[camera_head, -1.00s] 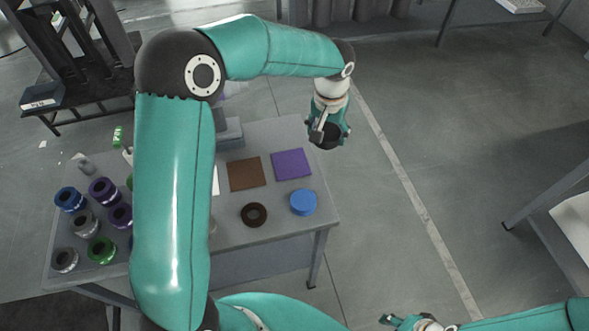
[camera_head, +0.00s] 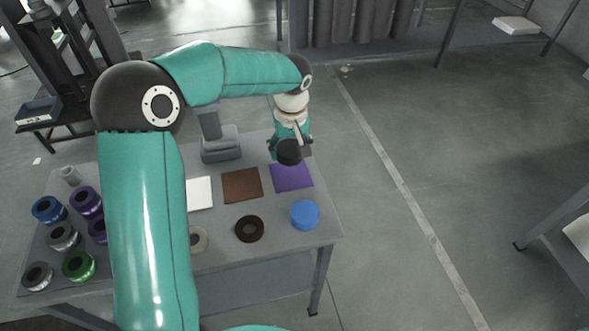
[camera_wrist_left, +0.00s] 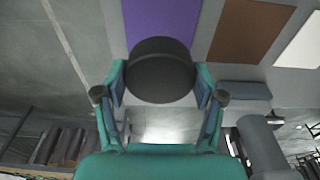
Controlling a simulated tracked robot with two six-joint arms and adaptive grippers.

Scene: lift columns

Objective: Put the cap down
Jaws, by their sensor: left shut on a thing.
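My left gripper (camera_head: 289,146) is shut on a black round cap (camera_head: 289,153). In the head view the cap overlaps the far part of the purple square mat (camera_head: 292,178); it appears held above the table. The left wrist view shows the dark cap (camera_wrist_left: 160,72) between the two fingers, with the purple mat (camera_wrist_left: 160,20) beyond it. A brown mat (camera_head: 242,185) and a white mat (camera_head: 199,193) lie to the left. My right gripper is not in view.
A blue round piece (camera_head: 305,214) and a dark brown ring (camera_head: 249,229) lie on the grey table (camera_head: 270,258) in front of the mats. Several coloured ring-topped jars, including a green one (camera_head: 78,266), stand at the left. A grey device (camera_head: 221,144) stands behind the mats.

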